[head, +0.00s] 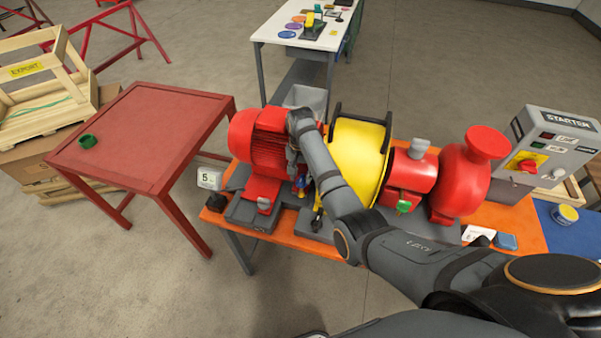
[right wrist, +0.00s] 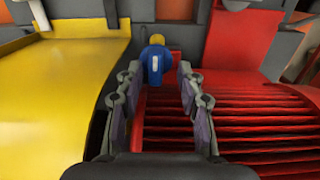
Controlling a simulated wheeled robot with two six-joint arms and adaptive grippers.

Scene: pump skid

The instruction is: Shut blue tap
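The blue tap (right wrist: 155,65) shows in the right wrist view with its blue handle towards me and a yellow part above it. In the head view it is a small blue spot (head: 300,183), partly hidden by my right arm, between the red motor and the yellow guard. My right gripper (right wrist: 158,82) is open, with one finger on each side of the blue handle in the picture. I cannot tell whether the fingertips reach past it; a gap shows on both sides. My left gripper is not in view.
The finned red motor (head: 268,140) and yellow guard (head: 358,155) stand close to the right gripper. A green tap (head: 403,206) sits below the red pump section. A grey starter box (head: 550,145) stands right. A red table (head: 150,150) is at left, with open floor in front.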

